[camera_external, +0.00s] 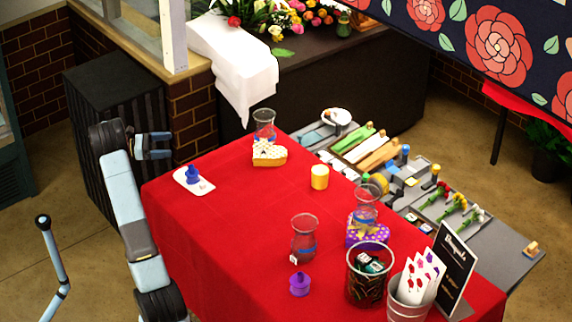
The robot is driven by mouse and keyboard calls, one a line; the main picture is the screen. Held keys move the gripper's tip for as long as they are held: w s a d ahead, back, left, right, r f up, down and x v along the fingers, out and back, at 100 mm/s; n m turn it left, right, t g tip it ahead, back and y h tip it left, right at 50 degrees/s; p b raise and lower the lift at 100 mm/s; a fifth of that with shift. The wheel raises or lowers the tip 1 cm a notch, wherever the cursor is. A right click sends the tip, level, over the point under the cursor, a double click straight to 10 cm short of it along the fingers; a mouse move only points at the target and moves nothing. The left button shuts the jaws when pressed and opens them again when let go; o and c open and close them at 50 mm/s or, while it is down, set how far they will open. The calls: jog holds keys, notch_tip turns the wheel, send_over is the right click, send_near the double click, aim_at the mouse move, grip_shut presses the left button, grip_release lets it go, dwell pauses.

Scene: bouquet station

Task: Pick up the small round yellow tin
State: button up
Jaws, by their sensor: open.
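The small round yellow tin (319,177) stands upright on the red-covered table, right of the table's middle and near its far right edge. It has a pale top. My gripper (168,146) is at the left, beyond the table's left edge and above its far corner. Its dark fingers point right, spread apart, with nothing between them. It is well apart from the tin. Nothing hides the tin in this view.
A white tray (206,187) with a blue item sits near the left edge. Red cloth (250,220) left of the tin is clear.

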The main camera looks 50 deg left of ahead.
aim_at(325, 174)
jog(key=w+d+m+g+h, duration=0.1)
jog(key=w+d+h, duration=0.1)
jog(key=w+d, duration=1.3)
jog(key=w+d+m+g+h, duration=0.1)
jog(key=w+d+m, duration=0.1)
jog(key=w+d, duration=1.3)
jog(key=w+a+f, duration=0.1)
jog(key=f, duration=0.3)
jog(key=w+a+f, duration=0.1)
jog(key=w+f, duration=0.1)
jog(key=f, duration=0.2)
jog(key=w+a+f, duration=0.1)
jog(key=f, duration=0.3)
jog(key=shift+w+a, duration=0.2)
jog(key=shift+a, duration=0.05)
jog(key=x, duration=0.8)
jog(key=shift+d+f, duration=0.2)
jog(key=shift+f, duration=0.05)
jog(key=shift+f+x, duration=0.15)
jog(key=shift+x, duration=1.15)
jog(key=shift+f+x, duration=0.2)
jog(key=shift+x, duration=1.15)
jog(key=shift+s+d, duration=0.15)
jog(key=shift+c, duration=0.4)
jog(key=c, duration=1)
jog(key=shift+r, duration=0.1)
jog(key=shift+c, duration=0.2)
